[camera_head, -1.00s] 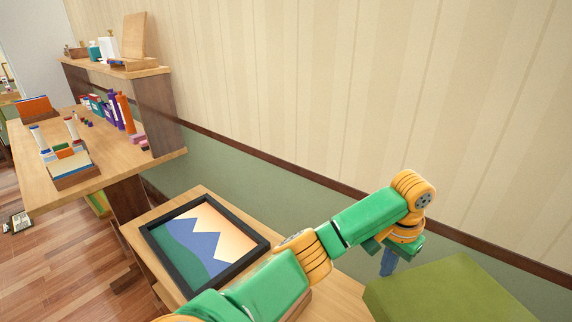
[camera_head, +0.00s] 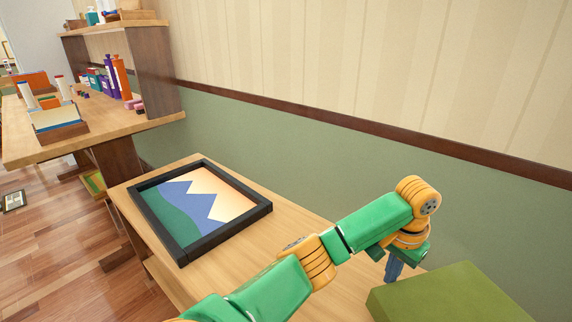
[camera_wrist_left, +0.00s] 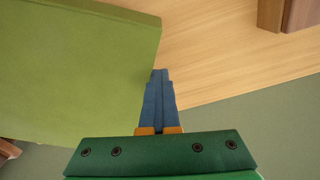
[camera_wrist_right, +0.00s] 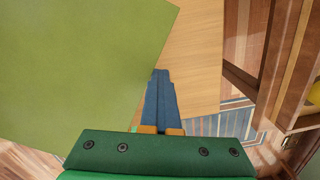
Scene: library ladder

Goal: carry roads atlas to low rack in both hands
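A large flat green slab, which I take to be the roads atlas (camera_head: 450,295), lies at the lower right of the head view, cut by the frame edge. It fills the left of the left wrist view (camera_wrist_left: 70,60) and of the right wrist view (camera_wrist_right: 75,65). My left gripper (camera_head: 392,268) points down beside its left corner; its blue fingers (camera_wrist_left: 160,95) are together at the atlas's edge. My right gripper (camera_wrist_right: 158,95) also has its fingers together at an atlas edge and is outside the head view. Whether the fingertips touch the atlas is unclear.
A low wooden bench (camera_head: 290,215) with a lower shelf stands along the wall, holding a black-framed mountain picture (camera_head: 205,208). A taller wooden desk (camera_head: 105,122) with books and a shelf is at the left. Wood floor (camera_head: 65,255) is open at lower left.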

